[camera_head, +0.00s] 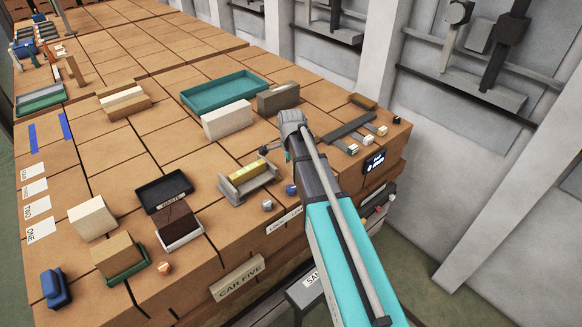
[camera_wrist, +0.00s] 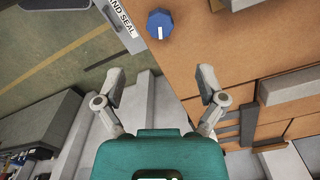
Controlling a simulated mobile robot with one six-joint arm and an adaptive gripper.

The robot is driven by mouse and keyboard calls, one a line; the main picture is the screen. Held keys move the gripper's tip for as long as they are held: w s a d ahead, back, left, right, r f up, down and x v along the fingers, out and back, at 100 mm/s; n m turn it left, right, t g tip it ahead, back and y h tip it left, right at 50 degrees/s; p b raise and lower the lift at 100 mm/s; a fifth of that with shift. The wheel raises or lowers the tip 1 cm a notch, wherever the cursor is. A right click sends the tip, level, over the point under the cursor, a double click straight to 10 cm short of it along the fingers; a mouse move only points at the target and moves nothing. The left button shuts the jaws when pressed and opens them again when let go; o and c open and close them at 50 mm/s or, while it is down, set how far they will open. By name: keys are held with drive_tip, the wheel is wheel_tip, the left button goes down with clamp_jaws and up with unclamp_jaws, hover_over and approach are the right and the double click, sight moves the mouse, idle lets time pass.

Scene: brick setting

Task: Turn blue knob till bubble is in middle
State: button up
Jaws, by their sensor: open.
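The blue knob (camera_head: 291,189) sits near the front edge of the brown block-topped bench, right of the level. In the wrist view the blue knob (camera_wrist: 160,23) is faceted, with a white mark on its face. The level is a grey cradle (camera_head: 233,194) with a yellow vial (camera_head: 249,172); its bubble is too small to make out. My gripper (camera_head: 277,151) is over the bench behind the knob, apart from it. In the wrist view my gripper (camera_wrist: 161,80) has its fingers spread and empty, with the knob beyond them near the top of the picture.
A small pale knob (camera_head: 267,205) stands left of the blue knob. A white block (camera_head: 227,120), a teal tray (camera_head: 224,94) and a black tray (camera_head: 164,190) lie around. Several small knobs (camera_head: 353,149) line the right end, near a dark display (camera_head: 375,162).

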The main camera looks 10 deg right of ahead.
drive_tip(key=s+f+n+b, duration=0.2)
drive_tip(key=s+n, duration=0.6)
drive_tip(key=s, duration=0.1)
drive_tip(key=s+f+n+b, duration=0.2)
drive_tip(key=s+n+b, duration=0.1)
drive_tip(key=s+n, duration=0.6)
drive_tip(key=shift+s+a+f, duration=0.25)
drive_tip(key=shift+s+a, duration=0.05)
idle(0.8)
drive_tip(key=shift+f, duration=0.1)
idle(0.3)
wheel_tip(320, 180, down, 11)
drive_tip(key=b, duration=1.1)
